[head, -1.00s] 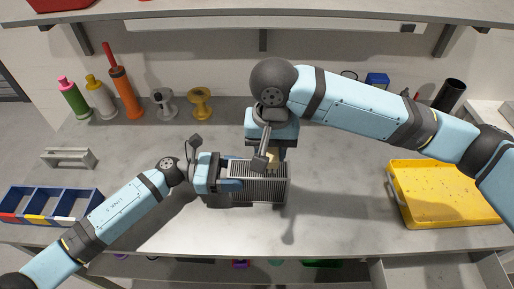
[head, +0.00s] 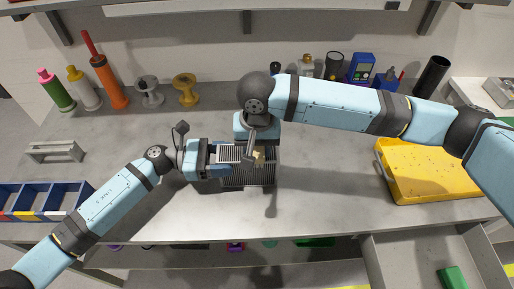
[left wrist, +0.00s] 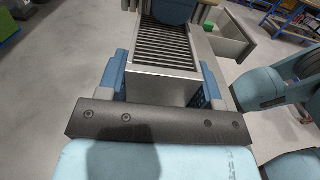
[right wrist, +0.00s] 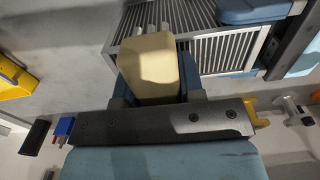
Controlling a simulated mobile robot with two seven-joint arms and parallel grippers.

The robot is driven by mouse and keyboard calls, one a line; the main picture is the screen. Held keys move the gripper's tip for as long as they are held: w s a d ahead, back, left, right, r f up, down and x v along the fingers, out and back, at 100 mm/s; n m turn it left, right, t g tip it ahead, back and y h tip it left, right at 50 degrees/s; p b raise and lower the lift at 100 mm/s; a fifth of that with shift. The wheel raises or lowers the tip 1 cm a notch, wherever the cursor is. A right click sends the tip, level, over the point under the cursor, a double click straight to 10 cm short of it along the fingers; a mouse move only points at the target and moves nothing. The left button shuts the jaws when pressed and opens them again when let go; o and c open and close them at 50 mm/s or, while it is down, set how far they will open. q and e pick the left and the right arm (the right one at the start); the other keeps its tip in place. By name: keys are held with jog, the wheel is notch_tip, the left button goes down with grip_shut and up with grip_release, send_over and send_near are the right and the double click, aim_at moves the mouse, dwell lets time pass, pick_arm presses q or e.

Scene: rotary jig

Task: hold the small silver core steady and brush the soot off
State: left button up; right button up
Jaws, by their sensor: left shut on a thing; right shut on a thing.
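The silver core (head: 247,178) is a boxy block with a row of thin parallel fins, near the middle of the table. My left gripper (head: 221,160) is shut on it from the left; the left wrist view shows the core (left wrist: 163,86) between the blue fingers. My right gripper (head: 258,143) is shut on a tan brush (head: 260,156), over the core's far right part. In the right wrist view the brush's tan block (right wrist: 150,68) hides part of the fins (right wrist: 222,50). I cannot make out soot, or whether the brush touches the fins.
A yellow tray (head: 430,195) lies at right, and a bin with blue dividers (head: 42,200) at left. Bottles (head: 107,80) and spools (head: 185,88) stand at the back left; several items stand behind my right arm. An open drawer (head: 415,262) is at front right. The front middle table is clear.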

aim_at(238, 161)
jog(key=shift+w+f, duration=0.15)
jog(key=shift+w, duration=0.75)
jog(key=shift+w+a, duration=0.2)
jog(key=shift+a, duration=0.35)
jog(key=shift+s+a, duration=0.15)
jog(key=shift+s, duration=2)
jog(key=shift+w+a, duration=0.2)
jog(key=shift+a, duration=0.6)
jog(key=shift+w+d, duration=0.1)
jog(key=shift+w, duration=1.45)
jog(key=shift+w+a, duration=0.35)
jog(key=shift+a, duration=0.45)
jog(key=shift+s, duration=2)
notch_tip(238, 161, up, 8)
